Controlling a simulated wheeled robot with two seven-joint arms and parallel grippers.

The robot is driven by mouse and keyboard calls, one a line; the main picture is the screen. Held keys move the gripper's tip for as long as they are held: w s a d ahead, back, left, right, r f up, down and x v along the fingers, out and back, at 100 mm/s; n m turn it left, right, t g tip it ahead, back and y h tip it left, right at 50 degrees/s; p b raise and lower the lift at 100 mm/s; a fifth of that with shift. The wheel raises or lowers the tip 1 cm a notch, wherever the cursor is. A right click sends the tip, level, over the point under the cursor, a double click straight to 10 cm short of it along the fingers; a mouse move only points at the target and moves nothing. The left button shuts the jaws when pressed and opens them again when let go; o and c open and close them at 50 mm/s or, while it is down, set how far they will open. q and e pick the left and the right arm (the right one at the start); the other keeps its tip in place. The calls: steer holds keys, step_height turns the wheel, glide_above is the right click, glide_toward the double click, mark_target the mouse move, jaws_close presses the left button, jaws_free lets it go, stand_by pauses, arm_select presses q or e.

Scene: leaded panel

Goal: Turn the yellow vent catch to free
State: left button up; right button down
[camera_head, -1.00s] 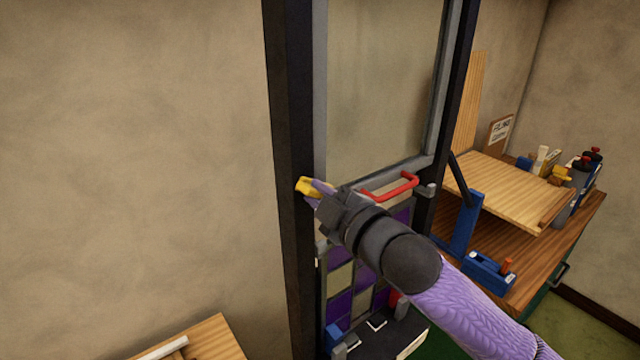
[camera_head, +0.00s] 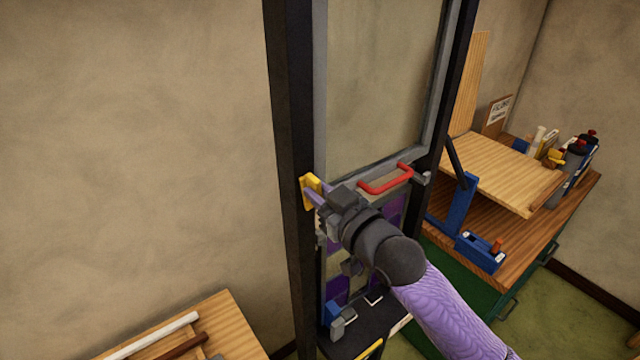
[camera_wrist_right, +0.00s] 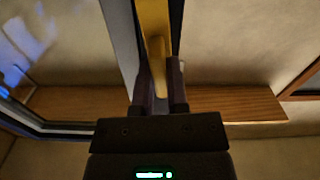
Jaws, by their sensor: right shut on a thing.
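The yellow vent catch (camera_head: 308,190) is on the dark upright post of the frame, beside the grey sash edge. In the head view it stands more upright than flat. My right gripper (camera_head: 312,193) reaches it from the right and is shut on it. In the right wrist view the yellow catch (camera_wrist_right: 155,40) runs down between the two fingers of the gripper (camera_wrist_right: 161,85), which sit on either side of its lower end. The fingers hide part of the catch in the head view. My left gripper is not in view.
A red handle (camera_head: 387,181) is on the sash bar just right of my gripper. The leaded panel (camera_head: 345,275) is below, partly behind my arm. A wooden bench (camera_head: 540,245) with blue tools and bottles stands at right; another wooden surface (camera_head: 225,315) is lower left.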

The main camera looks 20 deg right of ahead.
steer(key=shift+m+p, duration=0.3)
steer(key=shift+m, duration=0.3)
steer(key=c, duration=0.6)
jaws_free()
steer(key=shift+c, duration=0.2)
steer(key=b+v, duration=0.2)
steer(key=v, duration=0.8)
